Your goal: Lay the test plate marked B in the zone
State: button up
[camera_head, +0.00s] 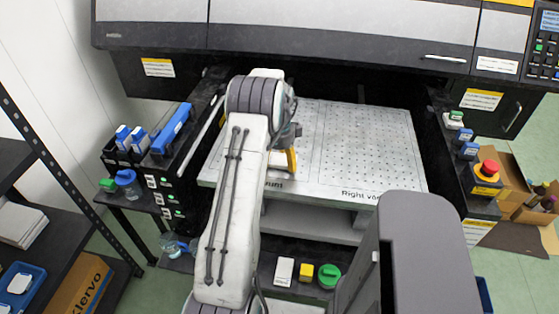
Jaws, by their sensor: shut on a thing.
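My gripper (288,155) is over the left part of the white perforated printer bed (372,150), mostly hidden behind my arm. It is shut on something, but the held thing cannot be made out. A yellow part (291,160) shows at the gripper's end, close to the bed surface; whether it is a finger or the held thing is unclear. No plate with a readable B shows. The bed's front edge reads "Right vac..." at right, and a cut-off word at left. No separately marked zone can be made out.
A white block (284,271), a yellow block (306,273) and a green round cap (329,275) sit on the shelf below the bed. Dark printer sides with bottles flank the bed. A red stop button (487,170) is at right. The bed's right half is clear.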

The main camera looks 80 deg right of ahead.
jog(key=o, duration=1.2)
jog(key=shift+r, duration=0.1)
